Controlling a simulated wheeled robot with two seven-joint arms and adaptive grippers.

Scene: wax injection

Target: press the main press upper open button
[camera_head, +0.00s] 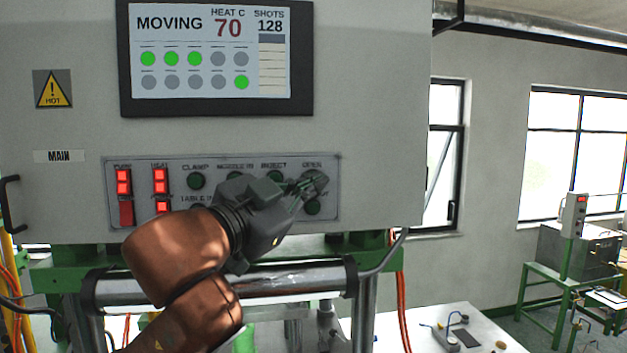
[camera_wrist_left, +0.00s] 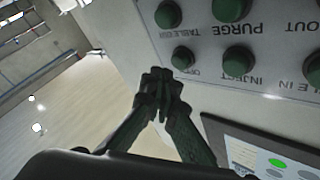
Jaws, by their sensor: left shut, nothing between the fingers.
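The main press control panel (camera_head: 327,165) has green buttons under printed labels. In the head view my left gripper (camera_head: 318,184) is at its right end, just below the OPEN label, and largely hides the upper open button. The left wrist view shows the green upper open button (camera_wrist_left: 183,57), with its OPEN label upside down. My left gripper (camera_wrist_left: 160,74) is shut and empty, its fingertips appearing beside that button. I cannot tell whether they touch it. My right gripper is not in view.
The screen (camera_head: 210,55) above the panel reads MOVING, HEAT C 70, SHOTS 128. Red lit switches (camera_head: 124,181) sit at the panel's left. Other green buttons (camera_wrist_left: 238,61) lie close to the open button. A window (camera_head: 445,150) and open room are to the right.

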